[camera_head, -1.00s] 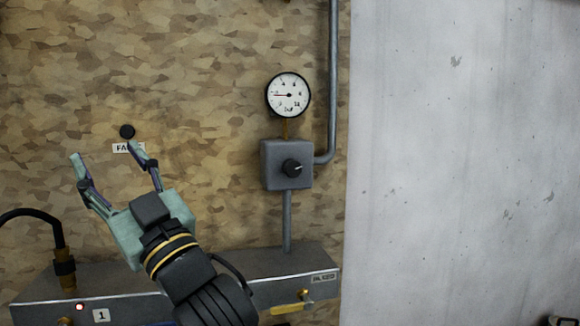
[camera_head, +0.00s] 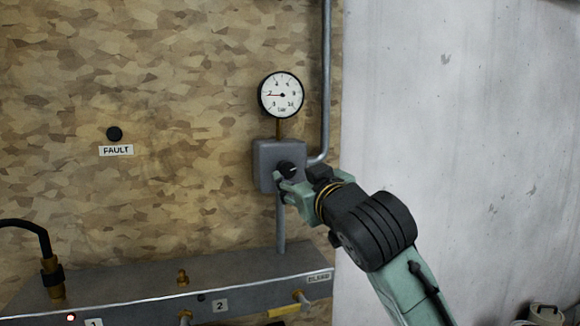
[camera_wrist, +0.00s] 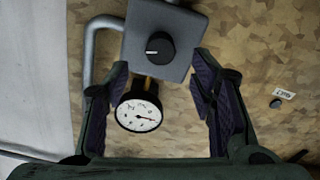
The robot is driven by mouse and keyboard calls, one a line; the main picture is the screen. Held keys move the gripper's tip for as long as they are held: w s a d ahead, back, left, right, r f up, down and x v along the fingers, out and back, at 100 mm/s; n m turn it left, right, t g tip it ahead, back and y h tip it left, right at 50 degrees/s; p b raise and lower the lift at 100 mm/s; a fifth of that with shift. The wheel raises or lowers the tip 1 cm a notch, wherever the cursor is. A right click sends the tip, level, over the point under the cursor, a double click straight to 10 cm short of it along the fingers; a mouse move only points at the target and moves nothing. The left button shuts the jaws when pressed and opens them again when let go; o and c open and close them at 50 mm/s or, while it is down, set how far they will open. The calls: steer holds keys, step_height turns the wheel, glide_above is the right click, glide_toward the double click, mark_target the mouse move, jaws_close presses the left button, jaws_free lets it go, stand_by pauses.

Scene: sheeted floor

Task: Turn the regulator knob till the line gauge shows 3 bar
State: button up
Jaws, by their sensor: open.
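The black regulator knob (camera_head: 287,169) sits on a grey square box on the wall; in the wrist view the knob (camera_wrist: 159,48) shows a pale pointer mark. The round white line gauge (camera_head: 282,95) stands above the box, its needle pointing left close to the 2 mark. The gauge also shows in the wrist view (camera_wrist: 138,114), turned over. My gripper (camera_head: 281,183) is open at the box, its fingers near the knob in the head view. In the wrist view my gripper (camera_wrist: 162,72) has its fingers apart, with the knob just beyond the tips, seemingly not gripped.
A grey pipe (camera_head: 326,90) runs up beside the box, and another runs down to a metal manifold (camera_head: 240,276) with brass fittings. A black round FAULT indicator (camera_head: 114,133) is on the wall at left.

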mark_target(289, 170)
steer(key=p+x, duration=0.1)
steer(key=x, duration=0.5)
steer(key=shift+c, duration=0.2)
steer(key=c, duration=1.1)
steer(key=m+p, duration=0.1)
steer(key=m, duration=0.3)
steer(key=shift+m, duration=0.3)
steer(key=shift+m+p, duration=0.65)
steer(key=shift+m, duration=1.45)
steer(key=shift+d, duration=0.1)
